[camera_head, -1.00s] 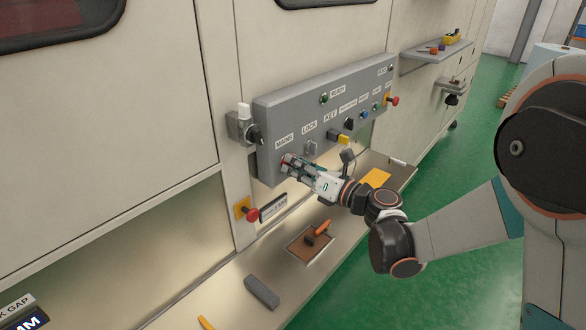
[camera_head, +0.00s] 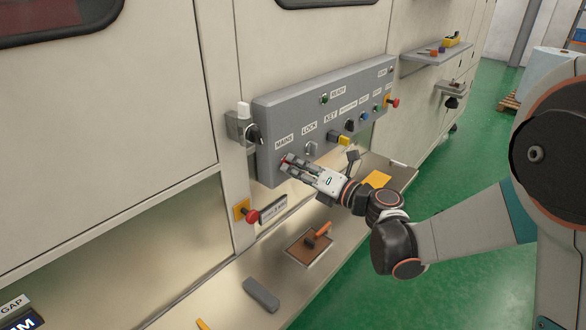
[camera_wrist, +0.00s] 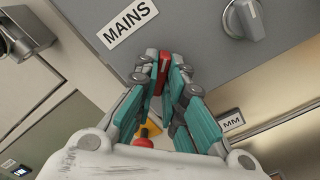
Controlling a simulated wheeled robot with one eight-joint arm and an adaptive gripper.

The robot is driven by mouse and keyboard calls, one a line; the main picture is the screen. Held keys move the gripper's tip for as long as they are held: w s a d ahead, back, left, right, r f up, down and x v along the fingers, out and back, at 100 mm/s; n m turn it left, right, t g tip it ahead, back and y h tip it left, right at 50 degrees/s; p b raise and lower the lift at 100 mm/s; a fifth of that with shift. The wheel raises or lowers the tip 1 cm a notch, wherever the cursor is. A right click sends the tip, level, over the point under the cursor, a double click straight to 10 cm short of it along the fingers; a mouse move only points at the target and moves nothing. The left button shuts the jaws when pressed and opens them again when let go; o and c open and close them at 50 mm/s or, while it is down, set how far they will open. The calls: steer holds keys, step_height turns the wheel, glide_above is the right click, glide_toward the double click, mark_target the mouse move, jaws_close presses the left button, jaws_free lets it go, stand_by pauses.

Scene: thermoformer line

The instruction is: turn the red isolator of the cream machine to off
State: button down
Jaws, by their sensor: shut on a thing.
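The red isolator (camera_wrist: 163,65) sits under the MAINS label on the grey control panel (camera_head: 330,102) of the cream machine (camera_head: 110,115). In the wrist view its red handle shows between my fingertips, below the MAINS label (camera_wrist: 128,24). My gripper (camera_head: 288,163) is at the lower left of the panel and is shut on the red handle. The fingers hide most of the isolator in the head view, so the exact angle of the handle is hard to tell.
A grey knob (camera_wrist: 243,18) sits right of the isolator. A red mushroom button (camera_head: 251,215) on a yellow plate is below left. A ledge below holds an orange-handled tool (camera_head: 318,234) and a grey block (camera_head: 261,294). Green floor is free at the right.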

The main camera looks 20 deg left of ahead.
steer(key=shift+m, duration=0.8)
steer(key=shift+m+b, duration=0.5)
steer(key=shift+m, duration=0.9)
steer(key=c, duration=1.6)
jaws_free()
steer(key=shift+d, duration=0.15)
steer(key=v, duration=1.1)
steer(key=shift+s+d, duration=0.2)
steer(key=shift+d, duration=0.15)
